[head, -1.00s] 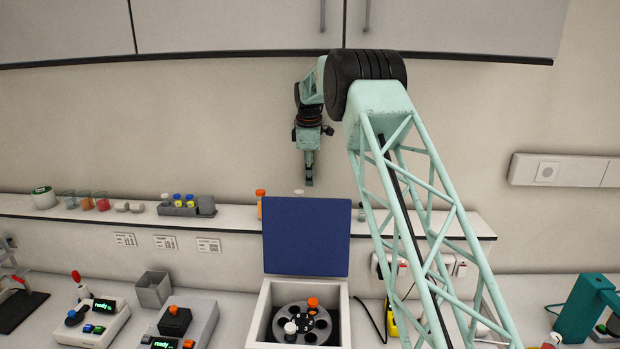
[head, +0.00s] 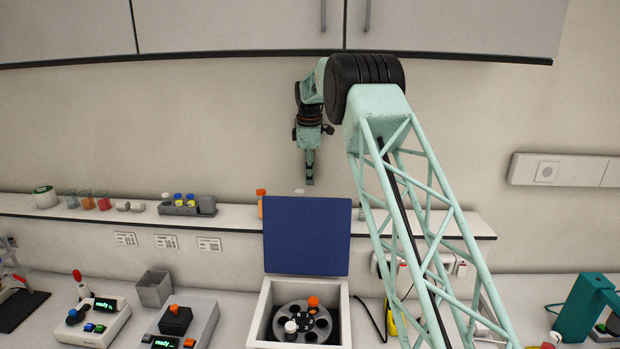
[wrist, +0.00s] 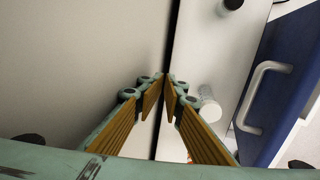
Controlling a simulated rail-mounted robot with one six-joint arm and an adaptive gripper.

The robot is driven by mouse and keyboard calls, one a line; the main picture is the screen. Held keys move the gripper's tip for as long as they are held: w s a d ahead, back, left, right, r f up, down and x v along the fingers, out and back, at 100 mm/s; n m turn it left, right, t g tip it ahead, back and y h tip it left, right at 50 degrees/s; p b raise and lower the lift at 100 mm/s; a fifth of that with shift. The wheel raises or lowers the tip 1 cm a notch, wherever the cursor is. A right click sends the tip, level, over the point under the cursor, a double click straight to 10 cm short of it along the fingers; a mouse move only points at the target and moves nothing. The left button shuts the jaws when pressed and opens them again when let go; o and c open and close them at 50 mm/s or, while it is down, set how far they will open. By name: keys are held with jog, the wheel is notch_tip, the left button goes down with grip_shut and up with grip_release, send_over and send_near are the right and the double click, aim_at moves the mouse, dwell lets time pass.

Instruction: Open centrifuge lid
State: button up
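The centrifuge (head: 257,322) stands on the bench with its blue lid (head: 306,236) raised upright at the back. Inside the open housing is a dark rotor (head: 320,333) holding an orange-capped tube (head: 313,301) and a white-capped tube (head: 291,326). My gripper (head: 309,183) hangs fingers-down above the shelf, just above and behind the lid's top edge. In the wrist view the fingertips (wrist: 165,80) meet with nothing between them. The lid (wrist: 297,90) and its pale handle (wrist: 250,98) show to the right of the fingers, apart from them.
The wall shelf (head: 110,213) runs behind the lid, with a white-topped item (wrist: 209,106) close to my fingers. A sample rack (head: 185,208) and beakers stand on its left. Devices with "ready" displays (head: 105,304) are on the bench left; a teal device (head: 585,308) is at right.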

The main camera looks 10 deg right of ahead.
jog(key=r, duration=0.1)
jog(key=w+r, duration=0.1)
jog(key=shift+d+r, duration=0.2)
jog(key=shift+r, duration=0.1)
jog(key=shift+o, duration=0.5)
jog(key=shift+s+v, duration=0.2)
jog(key=shift+v, duration=0.95)
jog(key=shift+s+v, duration=0.15)
jog(key=shift+v, duration=1.05)
jog(key=shift+s+a+r, duration=0.2)
jog(key=shift+s+r, duration=0.15)
jog(key=shift+a, duration=0.1)
jog(key=shift+s, duration=0.1)
